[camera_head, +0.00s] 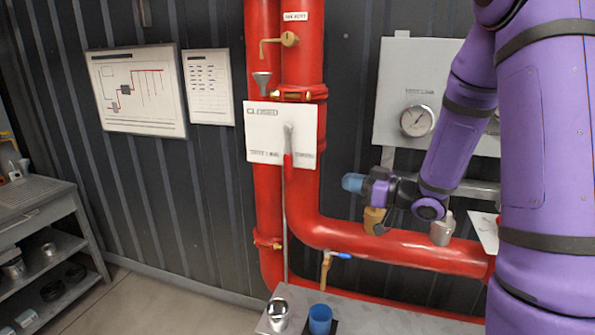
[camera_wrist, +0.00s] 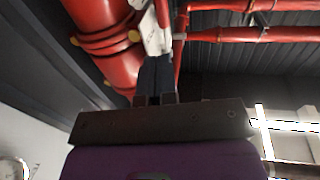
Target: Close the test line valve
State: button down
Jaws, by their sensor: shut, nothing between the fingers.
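A white plate (camera_head: 280,133) marked CLOSED hangs on the red vertical pipes in the head view. A lever with a grey tip (camera_head: 288,132) and a red lower part stands upright in front of it, with a thin rod running down below. The plate's small print is too blurred to tell whether this is the test line valve. My gripper (camera_wrist: 155,70) is shut and empty in the wrist view, its dark fingers pointing up past red pipework and a white piece. In the head view my purple wrist is right of the plate, apart from the lever; the fingers are not clear there.
A brass valve (camera_head: 289,39) sits high on the pipe; a blue-handled tap (camera_head: 339,255) is lower. A gauge (camera_head: 416,120) is on a grey panel behind my arm. A blue cup (camera_head: 320,319) and metal cup (camera_head: 277,313) stand on the front bench. Shelves (camera_head: 35,247) are left.

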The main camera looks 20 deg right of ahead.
jog(key=shift+w, duration=0.1)
dwell(0.3)
send_near(288, 155)
jog(key=w+a+f, duration=0.4)
jog(key=w, duration=0.1)
jog(key=shift+w, duration=0.2)
dwell(0.4)
